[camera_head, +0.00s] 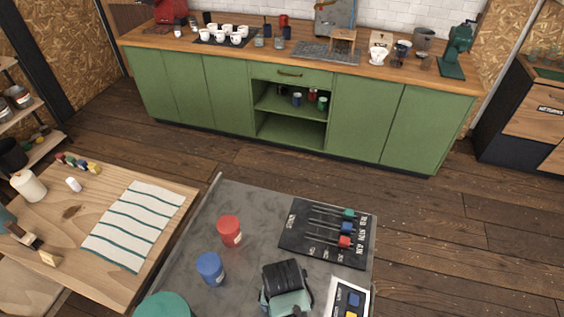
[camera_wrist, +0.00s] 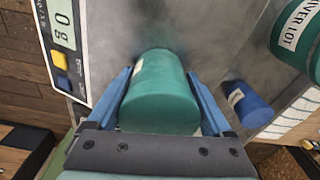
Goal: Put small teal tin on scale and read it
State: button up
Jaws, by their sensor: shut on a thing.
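The small teal tin (camera_wrist: 165,88) is between the blue fingers of my gripper (camera_wrist: 160,78), which is shut on it. In the head view my gripper (camera_head: 285,283) hides the tin. The scale (camera_wrist: 72,75) lies at the left of the wrist view, beside the tin, with blue and yellow buttons and a lit display. The scale (camera_head: 345,297) is cut off by the head view's bottom edge. I cannot tell whether the tin touches the surface below.
On the grey table (camera_head: 190,250) stand a red tin (camera_head: 229,231), a blue tin (camera_head: 210,268) and a larger teal tin (camera_head: 163,306). A black board (camera_head: 290,237) with several coloured-handled tools lies behind my gripper. A wooden table (camera_head: 75,222) stands left; green cabinets (camera_head: 225,93) stand behind.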

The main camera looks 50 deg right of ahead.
jog(key=o, duration=1.2)
jog(key=shift+f, duration=0.15)
jog(key=r, duration=0.4)
jog(key=r+b, duration=0.1)
jog(key=r, duration=0.7)
jog(key=shift+s+a+r, duration=0.2)
jog(key=shift+s+a, duration=0.1)
